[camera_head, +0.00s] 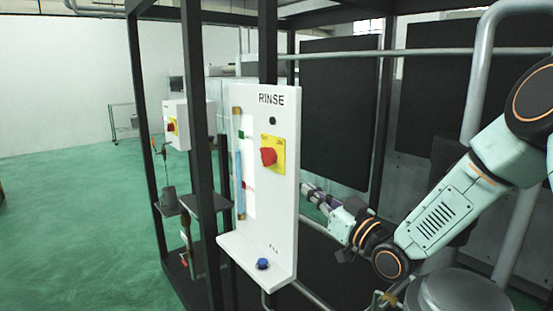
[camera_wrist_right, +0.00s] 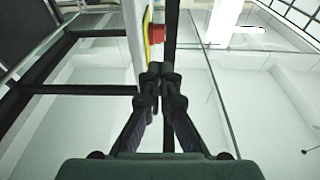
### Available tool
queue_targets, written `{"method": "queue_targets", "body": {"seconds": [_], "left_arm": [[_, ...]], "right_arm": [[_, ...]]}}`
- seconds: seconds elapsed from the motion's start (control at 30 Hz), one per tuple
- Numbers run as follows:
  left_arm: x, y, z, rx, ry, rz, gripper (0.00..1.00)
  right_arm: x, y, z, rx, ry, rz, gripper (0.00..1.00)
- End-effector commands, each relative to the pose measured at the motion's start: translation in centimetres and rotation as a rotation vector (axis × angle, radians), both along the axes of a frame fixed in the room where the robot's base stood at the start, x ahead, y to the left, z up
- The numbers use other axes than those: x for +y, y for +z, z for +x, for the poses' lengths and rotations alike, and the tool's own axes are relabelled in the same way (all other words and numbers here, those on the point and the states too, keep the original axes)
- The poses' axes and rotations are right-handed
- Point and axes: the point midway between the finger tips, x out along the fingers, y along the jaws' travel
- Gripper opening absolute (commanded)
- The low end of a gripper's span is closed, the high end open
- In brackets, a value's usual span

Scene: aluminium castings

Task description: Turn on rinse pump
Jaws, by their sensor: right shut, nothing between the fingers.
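A white panel marked RINSE (camera_head: 285,195) stands upright in the middle of the head view. It carries a red rotary knob (camera_head: 268,157) on a yellow plate (camera_head: 280,145), with a small dark round lamp or hole (camera_head: 272,121) above. A blue button (camera_head: 263,264) sits on the ledge at the panel's foot. My left gripper is not in view.
Black frame posts (camera_head: 199,150) stand left of the panel. A second white box with a red knob (camera_head: 171,127) is farther back. A grey pipe (camera_head: 480,75) runs near my right arm, and dark boards (camera_head: 340,110) stand behind. Green floor is open at left.

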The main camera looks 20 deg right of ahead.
Motion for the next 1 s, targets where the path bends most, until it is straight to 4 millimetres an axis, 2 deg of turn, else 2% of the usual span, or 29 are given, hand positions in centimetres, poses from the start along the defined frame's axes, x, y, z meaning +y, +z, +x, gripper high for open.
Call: {"method": "queue_targets", "body": {"seconds": [0.03, 0.13, 0.57, 0.77, 1.0], "left_arm": [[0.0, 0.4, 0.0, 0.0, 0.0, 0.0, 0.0], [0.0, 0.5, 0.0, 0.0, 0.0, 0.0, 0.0], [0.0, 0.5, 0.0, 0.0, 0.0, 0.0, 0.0], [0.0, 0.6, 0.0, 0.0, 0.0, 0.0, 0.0], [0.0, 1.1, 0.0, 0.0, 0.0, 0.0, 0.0]], "right_arm": [[-0.1, 1.3, 0.1, -0.033, 0.007, -0.002, 0.0], [-0.3, 2.4, 0.1, -0.067, 0.015, -0.006, 0.0], [-0.1, 2.5, 0.4, -0.074, 0.018, -0.008, 0.0], [0.6, 3.1, 2.3, -0.074, 0.021, -0.012, 0.0], [2.0, 4.2, 6.1, -0.074, 0.02, -0.011, 0.0]]}}
